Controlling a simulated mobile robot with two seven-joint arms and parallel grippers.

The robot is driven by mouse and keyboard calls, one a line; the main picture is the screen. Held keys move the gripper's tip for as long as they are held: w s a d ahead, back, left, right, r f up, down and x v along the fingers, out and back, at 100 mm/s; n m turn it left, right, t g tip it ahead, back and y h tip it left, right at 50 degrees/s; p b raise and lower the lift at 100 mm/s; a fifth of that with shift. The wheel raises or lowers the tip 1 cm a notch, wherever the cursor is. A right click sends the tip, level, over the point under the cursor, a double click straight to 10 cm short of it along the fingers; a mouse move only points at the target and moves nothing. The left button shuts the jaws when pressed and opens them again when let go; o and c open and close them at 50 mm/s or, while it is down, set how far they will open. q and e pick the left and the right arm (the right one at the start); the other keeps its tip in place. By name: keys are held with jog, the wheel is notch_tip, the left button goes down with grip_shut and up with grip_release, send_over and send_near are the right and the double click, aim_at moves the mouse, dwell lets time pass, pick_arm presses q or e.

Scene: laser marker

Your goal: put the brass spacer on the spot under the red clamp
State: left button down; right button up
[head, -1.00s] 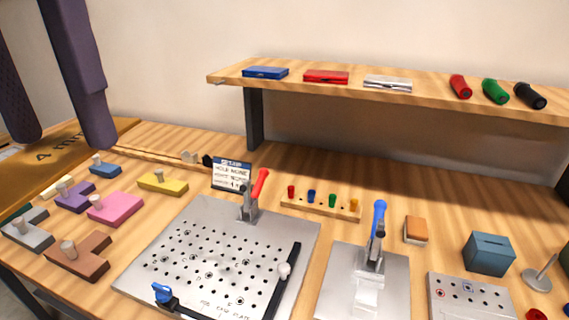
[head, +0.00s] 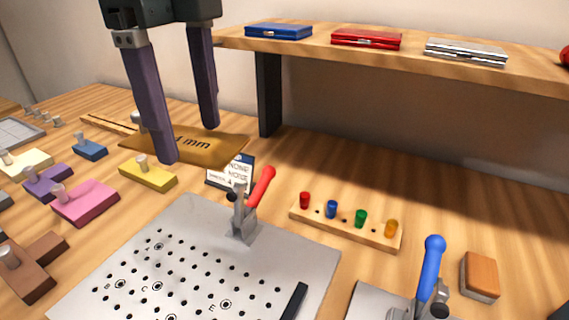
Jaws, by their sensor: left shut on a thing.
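The brass spacer (head: 220,151) is a flat gold plate marked "mm", with part of its marking hidden by a finger. My left gripper (head: 188,143) is shut on it and holds it roughly level, behind and to the left of the red clamp. The red clamp (head: 259,190) has a raised red handle and stands at the back edge of the perforated metal plate (head: 200,215). The spot under the clamp cannot be made out clearly. The spacer is apart from the clamp. My right gripper is not in view.
A small sign (head: 228,172) stands between spacer and clamp. A wooden peg rack (head: 345,228) with coloured pegs and a blue-handled clamp (head: 430,270) are to the right. A shelf (head: 380,57) spans the back. Coloured knobbed blocks, including a yellow one (head: 147,175), lie left.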

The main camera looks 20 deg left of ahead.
pick_arm(q)
jog(key=shift+a+f+m, duration=0.15)
jog(key=shift+f+m, duration=0.45)
jog(key=shift+f, duration=0.15)
jog(key=b, duration=0.2)
send_over(221, 270)
notch_tip(221, 270, down, 15)
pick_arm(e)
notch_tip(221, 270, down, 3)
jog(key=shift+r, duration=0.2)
pick_arm(q)
jog(key=shift+f+b, duration=0.6)
jog(key=shift+f, duration=1.6)
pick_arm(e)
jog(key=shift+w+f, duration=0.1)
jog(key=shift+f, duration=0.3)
pick_arm(q)
jog(key=shift+f, duration=0.1)
jog(key=shift+f, duration=0.1)
jog(key=shift+c, duration=1.4)
grip_release()
